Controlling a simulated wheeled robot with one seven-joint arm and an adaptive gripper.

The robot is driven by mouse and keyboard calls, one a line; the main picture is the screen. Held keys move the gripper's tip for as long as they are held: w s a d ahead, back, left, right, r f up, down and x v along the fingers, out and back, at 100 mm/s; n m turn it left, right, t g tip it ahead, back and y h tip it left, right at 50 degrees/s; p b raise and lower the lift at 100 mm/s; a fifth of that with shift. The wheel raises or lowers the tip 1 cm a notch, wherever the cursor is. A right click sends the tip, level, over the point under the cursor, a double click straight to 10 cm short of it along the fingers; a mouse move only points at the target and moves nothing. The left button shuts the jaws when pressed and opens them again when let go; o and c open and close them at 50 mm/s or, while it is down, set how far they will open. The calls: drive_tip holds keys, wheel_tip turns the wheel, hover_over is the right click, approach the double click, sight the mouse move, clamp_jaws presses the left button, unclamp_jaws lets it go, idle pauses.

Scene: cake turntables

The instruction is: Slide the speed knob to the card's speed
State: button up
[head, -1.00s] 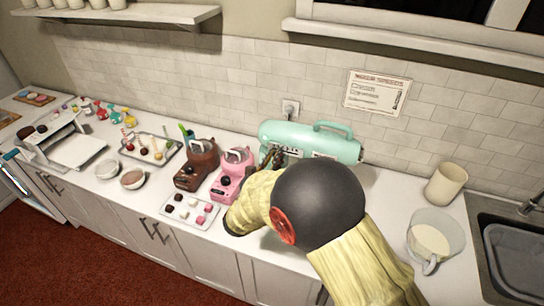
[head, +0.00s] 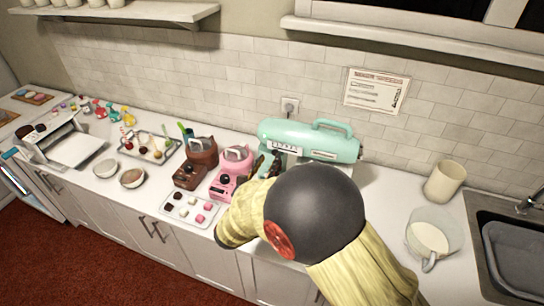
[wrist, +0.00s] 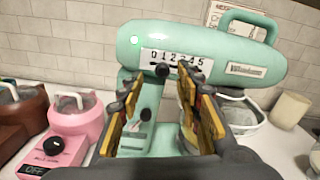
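The mint-green mixer (head: 335,146) stands against the tiled wall; it also shows in the wrist view (wrist: 225,65). Its white speed scale (wrist: 200,68) is numbered from 0 to 5. The round black speed knob (wrist: 162,71) sits beneath the low end of the scale, around the 1; its exact mark is unclear. My gripper (wrist: 160,92) is open and empty, its fingers left and right of the knob and apart from it in the picture. The speed card (head: 376,92) hangs on the wall, its writing too small to read; a corner shows in the wrist view (wrist: 222,14).
A pink machine (head: 232,170) and a brown machine (head: 197,162) stand left of the mixer, close to my arm. A tray of sweets (head: 180,208) lies in front of them. A measuring jug (head: 432,235) and a cream canister (head: 446,181) stand at right.

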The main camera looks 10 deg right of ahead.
drive_tip(key=v, duration=0.7)
drive_tip(key=shift+s, duration=0.3)
drive_tip(key=shift+a+f, duration=0.1)
drive_tip(key=shift+a, duration=0.05)
drive_tip(key=s+d+f+m+g+y+b, duration=0.1)
drive_tip(key=s+d+f+m+g, duration=0.4)
drive_tip(key=s+m, duration=0.45)
drive_tip(key=s+d+f+m+g+y+b, duration=0.1)
drive_tip(key=s+d+f+m+g, duration=0.3)
drive_tip(key=s+m+g, duration=0.5)
drive_tip(key=s+a+r+m+t+y+b, duration=0.1)
drive_tip(key=s+a+r+m+y+b, duration=0.15)
drive_tip(key=s+r+m+y, duration=0.4)
drive_tip(key=s+d+r+m+t+y+b, duration=0.1)
drive_tip(key=s+d+r+m+t+b, duration=0.1)
drive_tip(key=r+m, duration=0.3)
drive_tip(key=shift+d+r+m+t+b, duration=0.25)
drive_tip(key=shift+d+m+t+b, duration=0.1)
drive_tip(key=shift+d+m+t, duration=0.4)
